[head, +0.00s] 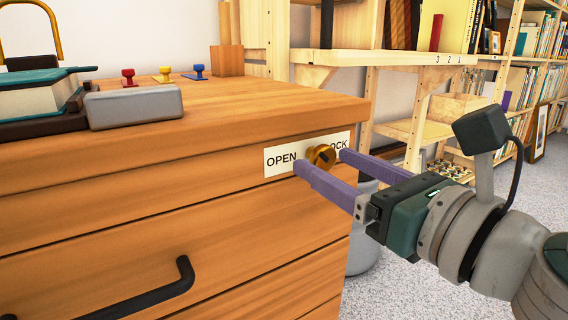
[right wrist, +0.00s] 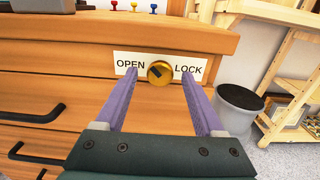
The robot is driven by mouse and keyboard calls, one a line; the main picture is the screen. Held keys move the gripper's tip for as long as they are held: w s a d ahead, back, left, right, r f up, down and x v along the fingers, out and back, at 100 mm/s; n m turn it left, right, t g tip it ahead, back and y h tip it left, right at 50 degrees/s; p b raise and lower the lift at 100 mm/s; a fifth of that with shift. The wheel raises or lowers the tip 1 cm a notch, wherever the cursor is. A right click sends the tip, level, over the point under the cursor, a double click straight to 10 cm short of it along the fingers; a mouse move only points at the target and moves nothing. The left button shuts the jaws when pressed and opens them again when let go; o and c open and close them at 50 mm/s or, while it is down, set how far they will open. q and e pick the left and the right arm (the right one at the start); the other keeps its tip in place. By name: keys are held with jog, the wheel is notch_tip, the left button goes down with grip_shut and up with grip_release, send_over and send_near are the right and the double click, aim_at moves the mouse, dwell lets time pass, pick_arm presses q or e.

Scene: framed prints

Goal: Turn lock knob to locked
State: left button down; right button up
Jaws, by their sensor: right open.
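A round brass lock knob (head: 321,156) sits on the top drawer front of a wooden cabinet (head: 200,160), in the middle of a white label (head: 281,159) reading OPEN on the left and LOCK on the right. In the right wrist view the knob (right wrist: 160,73) shows a dark pointer slanting toward the upper left, to the OPEN side. My right gripper (head: 318,160) is open, its purple fingers on either side of the knob. In the right wrist view its fingertips (right wrist: 159,84) lie just below and beside the knob, with gaps. My left gripper is not in view.
A grey block (head: 134,106), books (head: 40,95) and small coloured stamps (head: 165,74) stand on the cabinet top. A black drawer handle (head: 150,292) juts out below. A grey bin (right wrist: 239,105) stands right of the cabinet, near wooden shelving (head: 400,65).

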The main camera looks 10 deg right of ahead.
grip_shut()
dwell(0.6)
